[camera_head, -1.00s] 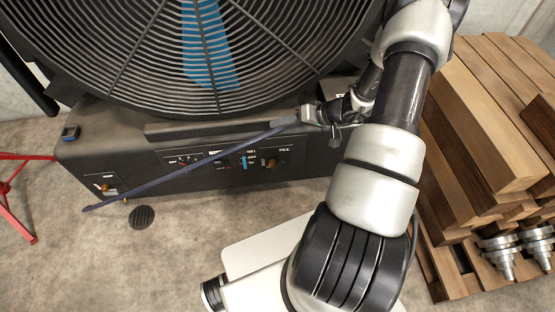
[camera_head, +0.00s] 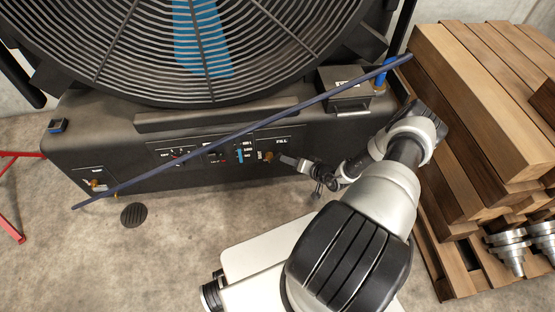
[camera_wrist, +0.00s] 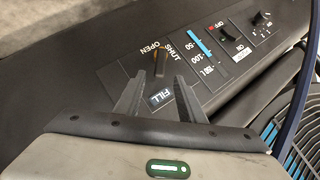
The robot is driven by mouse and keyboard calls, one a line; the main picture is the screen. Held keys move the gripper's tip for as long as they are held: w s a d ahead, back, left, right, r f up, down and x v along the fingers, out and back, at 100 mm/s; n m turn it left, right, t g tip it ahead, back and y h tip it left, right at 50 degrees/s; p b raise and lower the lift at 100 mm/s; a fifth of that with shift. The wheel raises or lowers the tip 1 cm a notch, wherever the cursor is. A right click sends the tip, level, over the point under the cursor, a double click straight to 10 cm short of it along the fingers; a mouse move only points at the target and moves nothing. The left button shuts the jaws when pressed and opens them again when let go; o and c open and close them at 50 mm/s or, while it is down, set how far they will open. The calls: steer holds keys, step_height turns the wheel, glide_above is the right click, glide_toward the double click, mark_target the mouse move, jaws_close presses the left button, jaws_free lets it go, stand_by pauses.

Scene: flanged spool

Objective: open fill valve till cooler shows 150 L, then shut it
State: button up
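The black cooler (camera_head: 115,128) stands ahead, with a control panel on its front. Its fill valve has a small brass handle (camera_head: 268,156), which also shows in the wrist view (camera_wrist: 161,56) near the OPEN and SHUT labels. I cannot tell which setting it points at. Beside it is the level gauge (camera_head: 240,156), a blue column (camera_wrist: 202,40) marked 50, 100 and 150 L; its exact reading is unclear. My gripper (camera_head: 285,160) is at the valve. In the wrist view my gripper (camera_wrist: 159,76) is open, with its fingertips either side of the handle's near end; contact is unclear.
A long dark-blue bar or hose (camera_head: 200,151) crosses in front of the cooler. A lidded black box (camera_head: 345,88) and blue fitting (camera_head: 380,76) are at its right end. Stacked timber (camera_head: 480,110) and metal spindles (camera_head: 510,250) stand right. A red stand (camera_head: 12,232) is left.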

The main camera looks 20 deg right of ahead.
mark_target(279, 157)
steer(key=shift+b+x, duration=1.9)
steer(key=shift+x, duration=3.1)
steer(key=shift+c, duration=0.2)
jaws_close()
